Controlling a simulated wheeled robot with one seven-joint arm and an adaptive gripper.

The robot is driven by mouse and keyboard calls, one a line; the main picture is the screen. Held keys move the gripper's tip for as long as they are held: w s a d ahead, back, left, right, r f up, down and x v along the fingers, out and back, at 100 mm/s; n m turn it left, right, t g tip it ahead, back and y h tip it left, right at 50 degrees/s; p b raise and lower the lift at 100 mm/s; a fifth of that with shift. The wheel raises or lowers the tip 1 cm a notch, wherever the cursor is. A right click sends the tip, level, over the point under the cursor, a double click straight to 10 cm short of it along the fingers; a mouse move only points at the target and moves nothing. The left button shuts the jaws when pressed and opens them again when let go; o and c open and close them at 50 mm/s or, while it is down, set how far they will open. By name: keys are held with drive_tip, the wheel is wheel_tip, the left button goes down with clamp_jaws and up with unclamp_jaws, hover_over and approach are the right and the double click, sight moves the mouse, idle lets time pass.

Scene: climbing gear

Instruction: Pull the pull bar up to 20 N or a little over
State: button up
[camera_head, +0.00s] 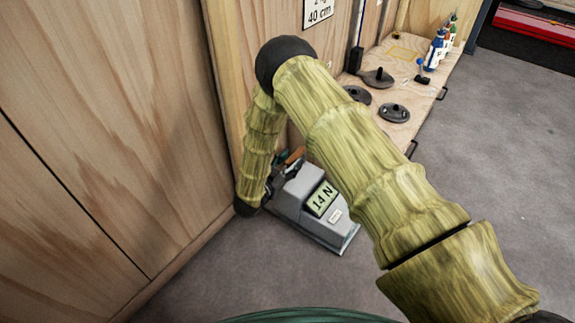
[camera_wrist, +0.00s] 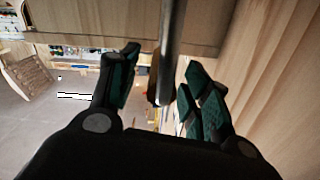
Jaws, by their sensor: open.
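A grey force gauge (camera_head: 300,196) sits low by the wooden wall, and its display (camera_head: 322,199) reads 14 N. My gripper (camera_head: 287,167) is at the gauge's wall side, mostly hidden behind my arm. In the wrist view my gripper (camera_wrist: 161,65) has its two dark fingers with teal pads spread apart. A dark bar (camera_wrist: 167,45), which looks like the pull bar, runs between them. It appears nearer the right finger, and I cannot tell whether it touches. The pull bar is not clearly seen in the head view.
A wooden board (camera_head: 415,92) beyond the gauge carries dark round weights (camera_head: 394,113) and several bottles (camera_head: 437,50). A wooden wall (camera_head: 110,120) stands close on the left. Grey floor (camera_head: 480,190) is clear on the right. A red object (camera_head: 535,25) lies far right.

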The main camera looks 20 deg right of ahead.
clamp_jaws()
drive_tip(key=shift+d+r+p, duration=0.15)
drive_tip(key=shift+r+p, duration=1.7)
drive_tip(key=shift+r, duration=0.35)
idle(1.9)
drive_tip(key=shift+f, duration=0.35)
idle(0.3)
drive_tip(key=shift+s+f+b, duration=0.1)
drive_tip(key=shift+f+b, duration=0.85)
drive_tip(key=shift+f, duration=0.85)
unclamp_jaws()
drive_tip(key=shift+a, duration=0.2)
